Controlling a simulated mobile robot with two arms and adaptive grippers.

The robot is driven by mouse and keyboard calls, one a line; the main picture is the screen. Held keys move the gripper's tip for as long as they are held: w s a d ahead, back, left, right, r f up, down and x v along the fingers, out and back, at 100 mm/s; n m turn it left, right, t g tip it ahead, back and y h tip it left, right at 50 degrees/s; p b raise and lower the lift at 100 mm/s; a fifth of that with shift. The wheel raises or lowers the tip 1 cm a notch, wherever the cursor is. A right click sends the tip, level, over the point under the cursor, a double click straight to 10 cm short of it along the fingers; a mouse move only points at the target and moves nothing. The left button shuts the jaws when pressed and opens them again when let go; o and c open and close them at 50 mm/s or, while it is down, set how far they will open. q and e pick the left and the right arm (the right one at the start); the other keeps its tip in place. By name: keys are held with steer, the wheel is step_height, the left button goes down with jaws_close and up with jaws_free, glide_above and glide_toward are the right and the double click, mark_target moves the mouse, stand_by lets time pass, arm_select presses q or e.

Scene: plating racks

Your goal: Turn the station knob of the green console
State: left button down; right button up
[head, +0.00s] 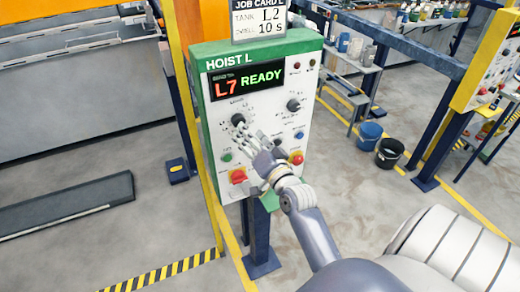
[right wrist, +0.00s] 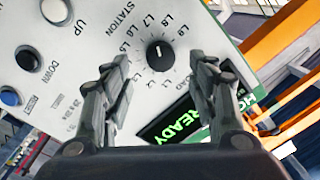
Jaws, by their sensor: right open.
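The green console (head: 202,95) stands upright, labelled HOIST L, with a white panel. Its display (head: 248,80) reads L7 READY. The black round station knob (head: 238,119) sits on the panel's left, below the display. In the right wrist view the knob (right wrist: 159,56) has a short white mark and is ringed by L labels and LOAD. My right gripper (head: 250,136) is open in front of the panel, just below the knob. In the right wrist view its fingers (right wrist: 160,72) lie either side of the knob, apart from it; the depth gap is unclear. My left gripper is out of view.
A job card (head: 258,20) on top reads tank L2, dwell 10 s. A second black knob (head: 293,105) is on the panel's right. Coloured buttons and a red emergency stop (head: 238,176) are lower down. Blue and black buckets (head: 389,153) stand on the floor at right.

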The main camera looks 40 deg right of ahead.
steer(key=s+a, duration=0.1)
steer(key=s, duration=0.5)
steer(key=shift+s, duration=0.2)
steer(key=shift+f, duration=0.1)
